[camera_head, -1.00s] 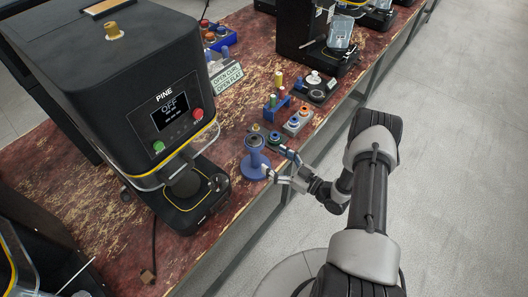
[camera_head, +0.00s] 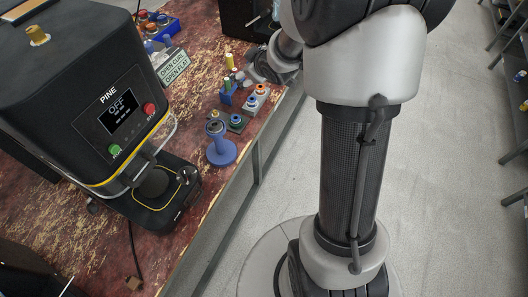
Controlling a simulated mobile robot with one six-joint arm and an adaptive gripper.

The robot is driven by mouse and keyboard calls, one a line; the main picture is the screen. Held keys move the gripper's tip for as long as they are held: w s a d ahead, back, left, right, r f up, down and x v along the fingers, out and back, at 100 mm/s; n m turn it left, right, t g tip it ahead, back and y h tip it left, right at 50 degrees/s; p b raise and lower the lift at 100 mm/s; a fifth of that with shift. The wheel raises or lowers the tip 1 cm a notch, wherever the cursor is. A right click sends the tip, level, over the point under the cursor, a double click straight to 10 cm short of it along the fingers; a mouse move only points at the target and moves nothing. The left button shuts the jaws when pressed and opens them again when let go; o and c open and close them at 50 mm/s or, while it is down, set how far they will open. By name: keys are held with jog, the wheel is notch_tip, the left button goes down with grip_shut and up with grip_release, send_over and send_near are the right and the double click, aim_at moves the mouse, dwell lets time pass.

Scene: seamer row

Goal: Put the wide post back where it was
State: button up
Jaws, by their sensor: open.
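A blue post with a wide round base (camera_head: 221,153) stands upright on the worn red bench, right of the PINE machine, with a dark round piece at its top. I take it to be the wide post. My gripper (camera_head: 246,76) is farther back along the bench, near a yellow-topped piece (camera_head: 229,61). It is open, clear of the blue post, and small in view. Its fingertips are hard to make out, and I see nothing held in it.
The PINE machine (camera_head: 75,100) stands at left, its screen reading OFF. A dark block with rings (camera_head: 236,123), a grey block with orange-ringed pieces (camera_head: 256,98) and a small blue rack (camera_head: 228,92) crowd the bench edge. A sign (camera_head: 172,68) stands behind.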

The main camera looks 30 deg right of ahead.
jog(key=s+a+r+m+g+h, duration=0.1)
jog(key=s+a+r+m, duration=0.15)
jog(key=s+r, duration=0.4)
jog(key=s+a+r+m+g+h, duration=0.1)
jog(key=s+a+r+g, duration=0.2)
jog(key=s, duration=0.6)
jog(key=s+a+y, duration=0.1)
jog(key=s+a, duration=0.3)
jog(key=s, duration=0.5)
jog(key=s+a+m+g+y, duration=0.1)
jog(key=s+a, duration=0.3)
jog(key=s, duration=0.5)
jog(key=shift+s+a+r+g+y, duration=0.15)
jog(key=shift+s+r+g+y, duration=0.15)
jog(key=shift+s+r+y, duration=0.1)
